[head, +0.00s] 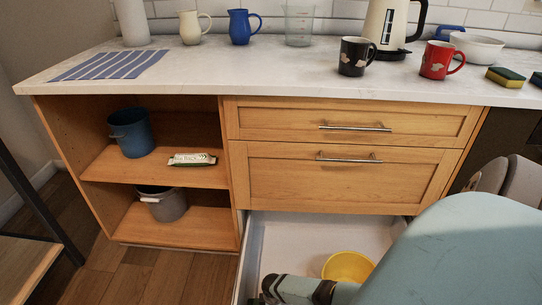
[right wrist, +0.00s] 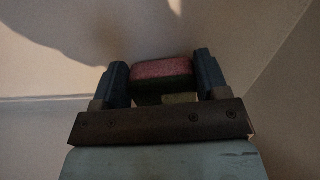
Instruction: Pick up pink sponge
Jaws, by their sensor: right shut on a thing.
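The pink sponge (right wrist: 162,68) shows in the right wrist view, with a pink upper face and a dark lower layer. It sits between the two dark blue fingers of my right gripper (right wrist: 161,80), which is shut on it. In the head view my right arm reaches down into the open bottom drawer (head: 252,262). The gripper end is at the lower edge of that view, and I cannot make out the sponge there. A dull yellowish-green piece (right wrist: 180,98) shows just below the sponge in the wrist view. My left gripper is not in view.
A yellow bowl (head: 348,267) stands in the drawer close to my right arm. Two closed drawers (head: 270,118) are above it. Open shelves stand left.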

